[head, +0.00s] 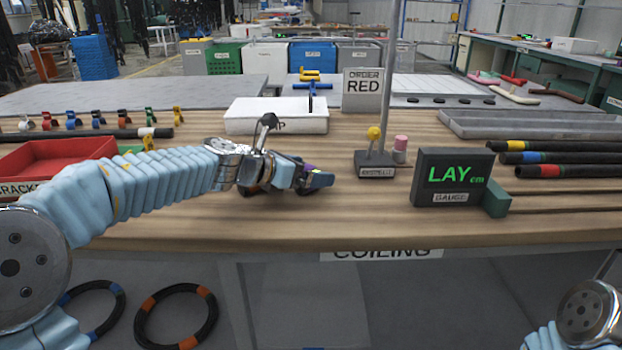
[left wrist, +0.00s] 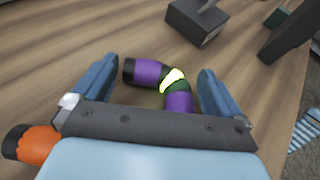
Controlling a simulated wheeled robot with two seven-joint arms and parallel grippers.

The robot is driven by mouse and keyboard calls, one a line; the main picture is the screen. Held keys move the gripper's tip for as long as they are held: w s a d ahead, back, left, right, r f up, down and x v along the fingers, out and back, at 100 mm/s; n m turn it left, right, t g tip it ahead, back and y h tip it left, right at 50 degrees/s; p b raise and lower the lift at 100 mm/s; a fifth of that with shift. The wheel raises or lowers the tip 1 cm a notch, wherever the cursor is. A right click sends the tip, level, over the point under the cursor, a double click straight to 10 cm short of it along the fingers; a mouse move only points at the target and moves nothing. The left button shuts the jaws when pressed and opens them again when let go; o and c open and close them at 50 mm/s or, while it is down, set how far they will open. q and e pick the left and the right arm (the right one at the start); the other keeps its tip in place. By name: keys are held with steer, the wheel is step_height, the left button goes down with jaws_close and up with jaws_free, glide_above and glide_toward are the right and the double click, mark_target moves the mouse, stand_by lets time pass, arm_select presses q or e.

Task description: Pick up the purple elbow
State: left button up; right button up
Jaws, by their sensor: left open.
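The purple elbow (left wrist: 176,84) is a bent black piece with purple bands and a green and pale yellow patch at its bend. In the left wrist view it lies on the wooden bench between the two blue fingers of my left gripper (left wrist: 155,88). The gripper is open around it, and I cannot tell whether either finger touches it. In the head view my left gripper (head: 316,178) is low over the bench and hides most of the elbow; a small purple bit shows by the fingers. My right gripper is not in view; only part of my right arm shows at the lower right.
A black piece with an orange band (left wrist: 36,145) lies beside my left gripper. The post base (head: 376,163), the LAY gauge (head: 452,177) and banded hoses (head: 560,158) stand to the right. A red tray (head: 60,160) is at left. The bench front is clear.

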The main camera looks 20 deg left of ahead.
arm_select(q)
steer(key=c, duration=0.9)
steer(key=shift+o, duration=0.2)
steer(key=shift+r, duration=0.1)
